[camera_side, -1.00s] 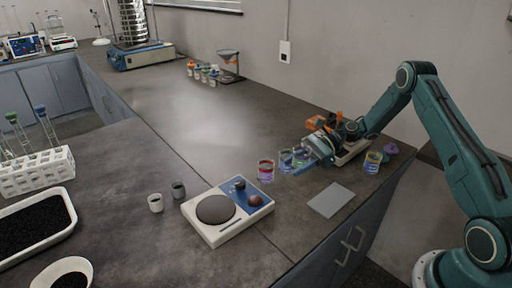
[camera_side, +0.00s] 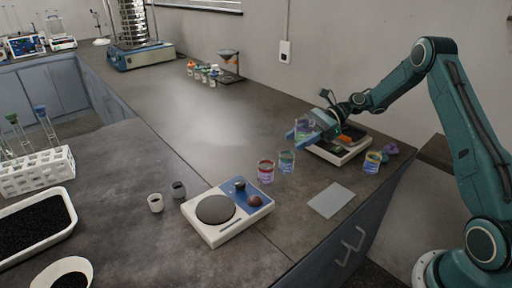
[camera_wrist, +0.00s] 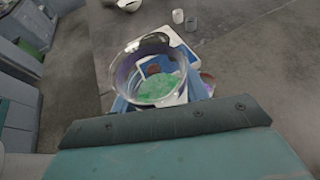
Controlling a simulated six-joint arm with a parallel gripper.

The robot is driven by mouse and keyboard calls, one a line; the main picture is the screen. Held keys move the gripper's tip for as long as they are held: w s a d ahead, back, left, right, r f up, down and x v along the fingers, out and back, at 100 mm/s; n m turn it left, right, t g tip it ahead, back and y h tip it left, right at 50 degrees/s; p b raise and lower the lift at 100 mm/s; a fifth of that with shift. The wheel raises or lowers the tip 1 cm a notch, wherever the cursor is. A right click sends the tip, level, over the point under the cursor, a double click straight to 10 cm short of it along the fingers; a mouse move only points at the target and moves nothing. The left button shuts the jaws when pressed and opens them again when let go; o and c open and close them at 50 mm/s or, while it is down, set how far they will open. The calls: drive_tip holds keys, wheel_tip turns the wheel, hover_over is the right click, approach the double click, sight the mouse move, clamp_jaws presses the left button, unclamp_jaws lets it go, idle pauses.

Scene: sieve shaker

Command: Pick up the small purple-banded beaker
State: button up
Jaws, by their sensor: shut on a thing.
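My gripper (camera_side: 308,137) is shut on a small clear beaker (camera_side: 303,126) and holds it raised above the bench. In the wrist view the held beaker (camera_wrist: 150,75) is seen from above, with green material inside and a faint purple tint along its wall. The blue fingers show on either side of it. The lower part of its band is hidden by the fingers.
A pink-red banded beaker (camera_side: 265,171) and a blue-teal banded beaker (camera_side: 286,161) stand on the bench below. A balance (camera_side: 227,211) and a grey flat pad (camera_side: 331,200) lie nearer the front.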

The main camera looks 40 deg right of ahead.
drive_tip(key=shift+r, duration=1.15)
drive_tip(key=shift+r, duration=0.1)
drive_tip(key=shift+w, duration=0.1)
idle(0.3)
